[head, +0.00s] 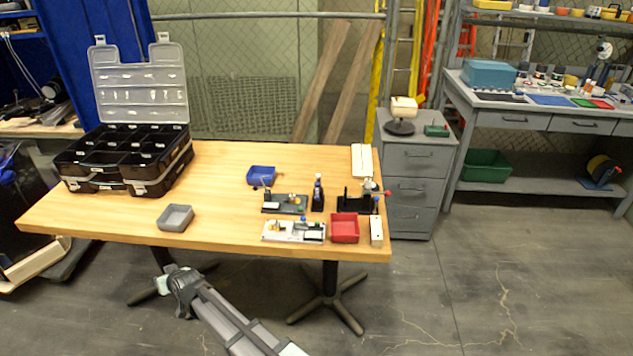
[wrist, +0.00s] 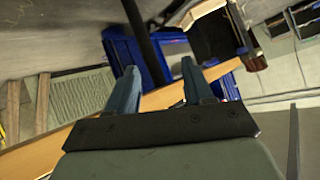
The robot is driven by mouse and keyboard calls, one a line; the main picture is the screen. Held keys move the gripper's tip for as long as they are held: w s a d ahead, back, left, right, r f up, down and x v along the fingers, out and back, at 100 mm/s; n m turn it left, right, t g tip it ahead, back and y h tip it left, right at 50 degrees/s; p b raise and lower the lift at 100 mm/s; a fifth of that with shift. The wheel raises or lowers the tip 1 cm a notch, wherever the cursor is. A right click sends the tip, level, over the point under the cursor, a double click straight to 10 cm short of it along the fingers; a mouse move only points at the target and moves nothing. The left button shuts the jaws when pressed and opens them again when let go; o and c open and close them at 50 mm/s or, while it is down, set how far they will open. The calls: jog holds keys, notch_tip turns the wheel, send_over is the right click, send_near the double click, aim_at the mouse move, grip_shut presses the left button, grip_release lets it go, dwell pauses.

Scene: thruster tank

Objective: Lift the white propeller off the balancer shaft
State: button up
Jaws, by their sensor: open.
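On the right of the table, in the head view, a black bracket-like stand (head: 352,204) may be the balancer. I cannot make out a shaft or a white propeller for certain at this size. My gripper (head: 172,268) is in front of the table's front edge at lower left, well away from that stand. In the wrist view, the two blue-grey fingers of my gripper (wrist: 159,68) are apart with nothing between them. The wrist view is tilted and shows neither stand nor propeller.
The wooden table (head: 120,222) has clear room in its middle. A black organizer case (head: 120,165) stands open at left. A grey tray (head: 175,217), blue tray (head: 261,175) and red tray (head: 344,228) lie there. Small fixtures (head: 285,203) crowd the right. A grey cabinet (head: 412,165) stands beyond.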

jog(key=w+d+r+n+g+h, duration=0.15)
jog(key=w+d+r+n, duration=0.4)
jog(key=w+r, duration=0.6)
jog(key=w+d+r+n+h, duration=0.2)
jog(key=w+d+r+n, duration=0.3)
jog(key=w+r, duration=0.65)
jog(key=w+d+r+n+g+h, duration=0.1)
jog(key=w+d+r, duration=0.15)
jog(key=d, duration=0.55)
jog(key=w+d+r+n+h, duration=0.1)
jog(key=w+d+r, duration=0.15)
jog(key=d, duration=0.45)
jog(key=w+d+r+g+h, duration=0.1)
jog(key=w+d, duration=0.2)
jog(key=d, duration=0.5)
jog(key=n+g+h, duration=0.3)
send_over(368, 183)
jog(key=w, duration=0.2)
jog(key=shift+t, duration=0.25)
notch_tip(368, 183, down, 5)
jog(key=shift+d+f, duration=0.1)
jog(key=shift+s+f, duration=0.2)
jog(key=shift+f, duration=1.15)
jog(key=shift+s+f, duration=0.2)
jog(key=shift+f, duration=1.1)
